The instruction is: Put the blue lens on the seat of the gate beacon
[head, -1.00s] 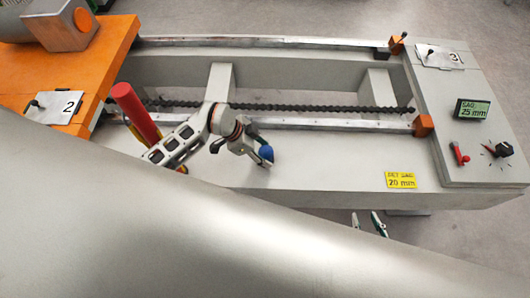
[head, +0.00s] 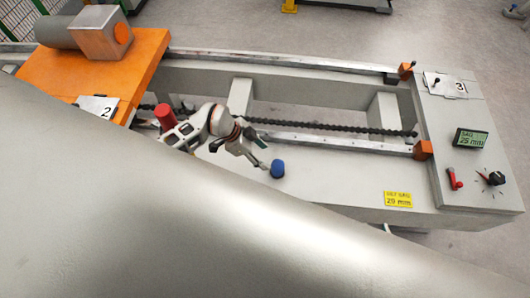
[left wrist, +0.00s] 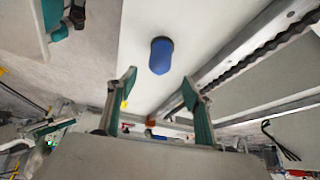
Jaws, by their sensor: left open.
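The blue lens (head: 278,169) is a small rounded blue piece over the pale near face of the gantry beam. In the left wrist view the lens (left wrist: 161,56) appears beyond the fingertips, between their lines. My left gripper (head: 262,163) is close beside the lens, on its left in the head view. Its green-lined fingers are spread and empty in the left wrist view (left wrist: 160,84). Only a sliver of my right gripper (head: 387,230) shows below the beam's front edge, and its jaws are hidden. I cannot make out the gate beacon or its seat.
A red cylinder (head: 165,118) stands beside my left arm. An orange carriage (head: 145,60) with a grey motor is at the left. Two rails and a dark chain (head: 320,128) run along the beam. The end block (head: 450,120) carries a display, red lever and knob.

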